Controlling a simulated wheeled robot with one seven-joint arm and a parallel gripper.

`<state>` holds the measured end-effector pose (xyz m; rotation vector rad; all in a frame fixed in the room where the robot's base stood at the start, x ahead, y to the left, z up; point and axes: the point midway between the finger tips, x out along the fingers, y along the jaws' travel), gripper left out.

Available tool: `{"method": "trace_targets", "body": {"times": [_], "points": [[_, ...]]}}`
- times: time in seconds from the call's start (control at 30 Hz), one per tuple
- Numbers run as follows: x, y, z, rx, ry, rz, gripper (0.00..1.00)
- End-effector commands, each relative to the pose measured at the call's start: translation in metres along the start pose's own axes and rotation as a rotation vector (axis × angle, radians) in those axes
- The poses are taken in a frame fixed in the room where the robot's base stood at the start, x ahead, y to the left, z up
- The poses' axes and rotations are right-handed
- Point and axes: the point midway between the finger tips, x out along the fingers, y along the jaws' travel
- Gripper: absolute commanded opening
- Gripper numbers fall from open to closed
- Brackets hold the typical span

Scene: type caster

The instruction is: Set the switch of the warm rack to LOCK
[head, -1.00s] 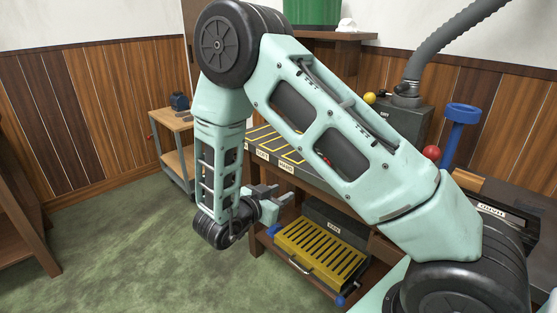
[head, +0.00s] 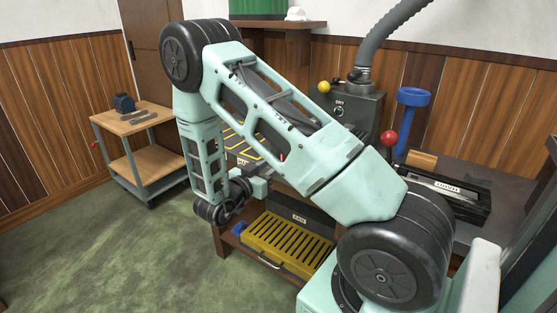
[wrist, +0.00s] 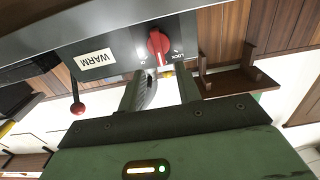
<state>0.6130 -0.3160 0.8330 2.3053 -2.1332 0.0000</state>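The warm rack shows in the wrist view as a dark panel (wrist: 125,57) with an upside-down WARM label (wrist: 96,64). Its switch is a red knob (wrist: 159,46) with a white mark at its lower end in the picture. LOCK is printed to the right of the knob and an O to its lower left; which one the mark meets is hard to tell. My gripper (wrist: 160,82) is open, its two fingers apart, just short of the knob with nothing held. In the head view my arm hides most of the rack and the fingertips.
A yellow slotted tray (head: 288,244) sits on the shelf below the bench. A dark box with a hose (head: 350,110), a red ball lever (head: 388,138) and a blue post (head: 411,120) stand on the bench. A wooden cart (head: 140,130) stands left. The green floor between is clear.

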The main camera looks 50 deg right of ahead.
Motion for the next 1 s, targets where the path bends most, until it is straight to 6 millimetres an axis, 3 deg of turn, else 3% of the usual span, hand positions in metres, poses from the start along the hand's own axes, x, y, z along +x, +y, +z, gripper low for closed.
{"method": "trace_targets", "body": {"times": [0.1,0.3,0.7,0.83,1.0], "points": [[0.023,0.001,0.000,0.000,0.000,0.003,0.34],[0.046,0.000,0.000,0.000,0.000,0.001,0.34],[0.053,0.000,0.000,0.001,0.000,-0.001,0.34],[0.053,0.000,0.000,0.000,0.000,-0.001,0.00],[0.053,0.000,0.000,0.000,0.000,-0.001,0.00]]}}
